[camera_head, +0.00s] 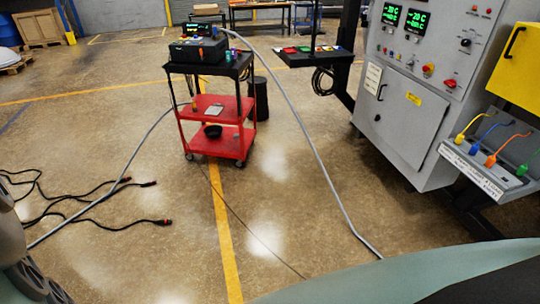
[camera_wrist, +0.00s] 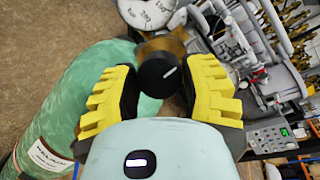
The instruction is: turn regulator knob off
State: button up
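A round black knob (camera_wrist: 159,75) with a short white mark on its face shows in the wrist view, in front of a brass-coloured body. A white dial gauge (camera_wrist: 147,10) is just beyond it, cut by the top edge. My gripper (camera_wrist: 161,82), with yellow ridged fingers and dark inner pads, is open, one finger on either side of the knob. Whether a pad touches the knob is hard to tell. A green gas cylinder (camera_wrist: 93,83) with a white label lies left of and behind the fingers. The knob and gripper are not visible in the head view.
In the head view, a grey furnace cabinet (camera_head: 410,117) with displays and knobs stands at the right. A red cart (camera_head: 218,112) stands at centre back. Cables (camera_head: 75,200) and a grey hose (camera_head: 316,150) lie across the floor. The middle floor is otherwise clear.

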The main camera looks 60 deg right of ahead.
jog(key=o, duration=0.5)
jog(key=shift+c, duration=0.2)
jog(key=shift+d, duration=0.1)
jog(key=v, duration=1.2)
